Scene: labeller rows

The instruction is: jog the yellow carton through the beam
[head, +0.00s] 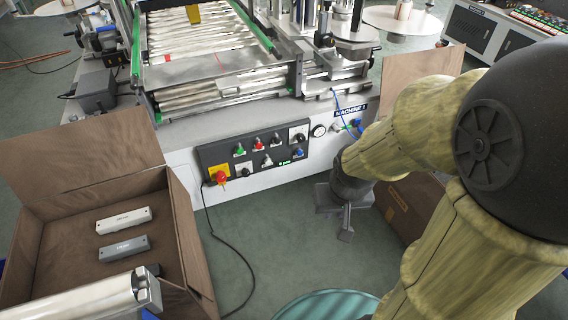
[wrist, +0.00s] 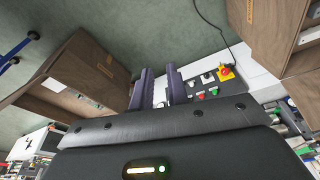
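The yellow carton (head: 193,14) lies on the roller conveyor (head: 175,45) of the machine, at the top of the head view. The machine's dark control panel (head: 228,158) carries green, red, white, black and blue controls and a red mushroom button (head: 220,176) on yellow. It also shows in the wrist view (wrist: 207,79). My gripper (head: 342,228) hangs right of the panel, apart from it. Its two fingers (wrist: 159,76) stand apart with nothing between them.
An open cardboard box (head: 60,180) at left holds a white and a grey bar (head: 124,248). Another box (head: 405,205) stands behind my arm at right. A black cable (head: 212,228) hangs from the panel to the floor. Green floor lies clear below the panel.

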